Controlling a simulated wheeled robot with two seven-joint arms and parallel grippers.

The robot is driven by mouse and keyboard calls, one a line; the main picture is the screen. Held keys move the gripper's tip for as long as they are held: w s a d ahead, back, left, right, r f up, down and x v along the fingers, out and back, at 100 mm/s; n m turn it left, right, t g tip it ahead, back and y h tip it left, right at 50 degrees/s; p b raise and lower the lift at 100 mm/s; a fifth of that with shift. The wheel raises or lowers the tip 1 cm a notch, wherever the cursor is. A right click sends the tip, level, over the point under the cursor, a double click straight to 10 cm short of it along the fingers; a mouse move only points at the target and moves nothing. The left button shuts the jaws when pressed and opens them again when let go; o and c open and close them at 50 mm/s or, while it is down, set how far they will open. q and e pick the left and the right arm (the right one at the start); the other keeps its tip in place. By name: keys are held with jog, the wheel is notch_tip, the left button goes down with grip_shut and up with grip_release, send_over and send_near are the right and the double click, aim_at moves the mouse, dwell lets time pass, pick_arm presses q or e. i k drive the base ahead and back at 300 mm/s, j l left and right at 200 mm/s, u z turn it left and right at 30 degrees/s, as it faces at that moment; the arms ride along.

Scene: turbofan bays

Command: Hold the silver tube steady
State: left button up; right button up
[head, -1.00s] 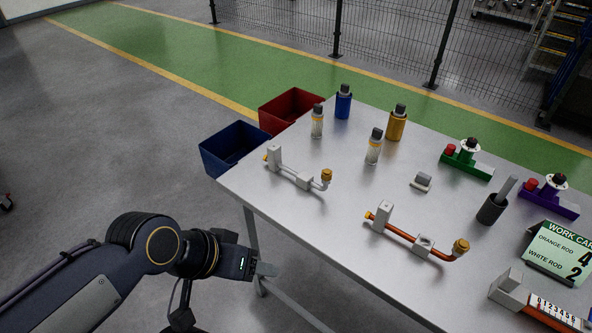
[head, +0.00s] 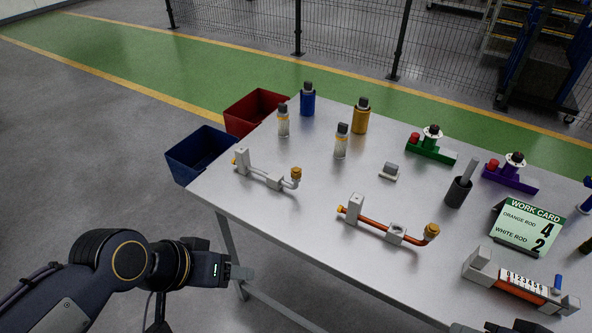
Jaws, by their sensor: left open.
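The silver tube (head: 262,174) lies near the table's left edge. It runs through grey holder blocks, with a brass fitting at each end; its right end bends up to a brass nut (head: 296,173). My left gripper (head: 240,272) is off the table's near left edge, below and in front of the tube, and touches nothing. It is open and empty, though its fingers look edge-on. Part of what looks like my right gripper (head: 500,328) shows dark at the bottom edge on the right; its jaws cannot be made out.
A copper tube (head: 375,222) in similar blocks lies right of the silver one. White bottles (head: 341,141), a blue bottle (head: 307,100) and a yellow bottle (head: 361,116) stand behind. Bins, blue (head: 201,152) and red (head: 256,110), adjoin the far left edge. A work card (head: 528,228) stands at right.

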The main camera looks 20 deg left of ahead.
aim_at(296, 172)
jog(key=i+j+z, duration=0.1)
jog(key=j, duration=0.4)
jog(key=i+j+z, duration=0.15)
jog(key=j, duration=0.4)
jog(key=i+j+z, duration=0.1)
jog(key=j, duration=0.4)
jog(key=i+j+z, duration=0.15)
jog(key=j, duration=0.4)
